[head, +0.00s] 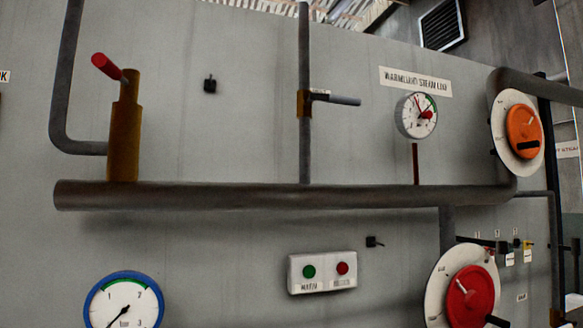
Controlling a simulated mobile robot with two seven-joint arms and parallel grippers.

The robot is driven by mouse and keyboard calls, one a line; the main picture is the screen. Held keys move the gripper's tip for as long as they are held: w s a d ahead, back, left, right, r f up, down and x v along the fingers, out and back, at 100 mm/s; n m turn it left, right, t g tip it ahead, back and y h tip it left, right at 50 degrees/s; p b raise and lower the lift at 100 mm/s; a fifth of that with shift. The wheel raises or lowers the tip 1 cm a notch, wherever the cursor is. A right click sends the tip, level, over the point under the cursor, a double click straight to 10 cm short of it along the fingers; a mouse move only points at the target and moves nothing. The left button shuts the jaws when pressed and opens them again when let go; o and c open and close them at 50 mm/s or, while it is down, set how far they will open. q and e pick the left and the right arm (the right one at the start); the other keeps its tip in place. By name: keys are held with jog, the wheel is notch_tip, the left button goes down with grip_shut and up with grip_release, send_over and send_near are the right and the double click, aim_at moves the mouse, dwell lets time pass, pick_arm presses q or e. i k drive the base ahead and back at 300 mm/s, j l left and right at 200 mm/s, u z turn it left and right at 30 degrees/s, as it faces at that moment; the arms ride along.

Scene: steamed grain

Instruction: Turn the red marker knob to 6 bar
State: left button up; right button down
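The dial's numbers are too small to read, so I cannot tell the marker's value. Neither of my grippers is in view.
A thick horizontal pipe (250,196) runs below the gauge. An orange valve disc (522,124) stands close to its right, and a red one (467,293) below. A grey lever (345,100) sticks out left of it. A blue-rimmed gauge (122,302) is at lower left.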

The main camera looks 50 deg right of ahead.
aim_at(428, 115)
jog(key=z, duration=2.3)
